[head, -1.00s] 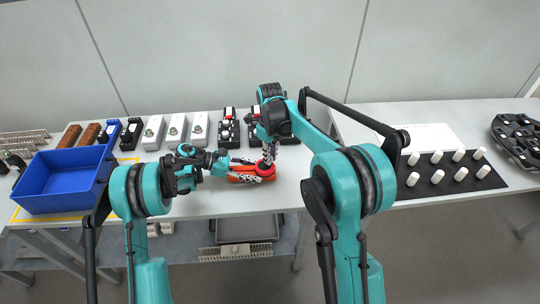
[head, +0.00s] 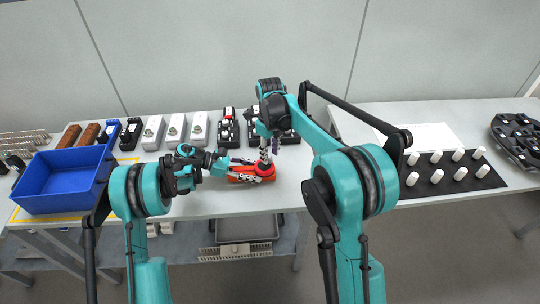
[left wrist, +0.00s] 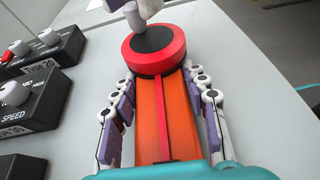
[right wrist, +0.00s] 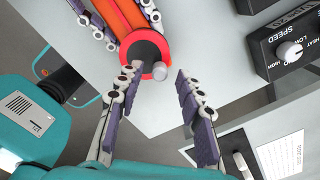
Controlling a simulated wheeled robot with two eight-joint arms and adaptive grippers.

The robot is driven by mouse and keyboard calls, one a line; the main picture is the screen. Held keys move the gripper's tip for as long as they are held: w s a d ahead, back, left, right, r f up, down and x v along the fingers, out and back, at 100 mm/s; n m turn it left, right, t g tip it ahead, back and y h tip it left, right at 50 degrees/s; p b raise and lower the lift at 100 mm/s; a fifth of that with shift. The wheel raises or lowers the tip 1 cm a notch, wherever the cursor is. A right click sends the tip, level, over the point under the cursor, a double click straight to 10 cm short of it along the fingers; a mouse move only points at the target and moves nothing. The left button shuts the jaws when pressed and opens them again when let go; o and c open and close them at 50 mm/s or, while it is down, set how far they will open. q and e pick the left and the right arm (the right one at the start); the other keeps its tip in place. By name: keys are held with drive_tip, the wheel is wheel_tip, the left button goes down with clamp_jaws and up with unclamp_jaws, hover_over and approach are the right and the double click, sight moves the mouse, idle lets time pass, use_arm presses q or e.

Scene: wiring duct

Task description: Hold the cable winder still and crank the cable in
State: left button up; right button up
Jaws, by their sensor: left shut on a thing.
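The cable winder (head: 262,170) lies on the table, with an orange body and a round red drum with a dark centre. In the left wrist view, its orange body (left wrist: 182,119) runs between the fingers of my left gripper (left wrist: 160,85), which is shut on it. My right gripper (right wrist: 157,76) is open over the drum end. In the right wrist view, a small grey crank knob (right wrist: 160,71) shows between its spread fingertips, with clear space around it. No cable can be made out.
Black control boxes with white knobs (head: 228,130) stand behind the winder, beside several pale boxes (head: 176,128). A blue bin (head: 62,182) is at the left. A black mat with white cylinders (head: 452,172) lies at the right.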

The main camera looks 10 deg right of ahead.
sight(270, 156)
wheel_tip(270, 156, up, 10)
drive_tip(key=shift+r, duration=0.2)
use_arm(q)
drive_tip(key=o, duration=1.4)
drive_tip(key=shift+a, duration=0.1)
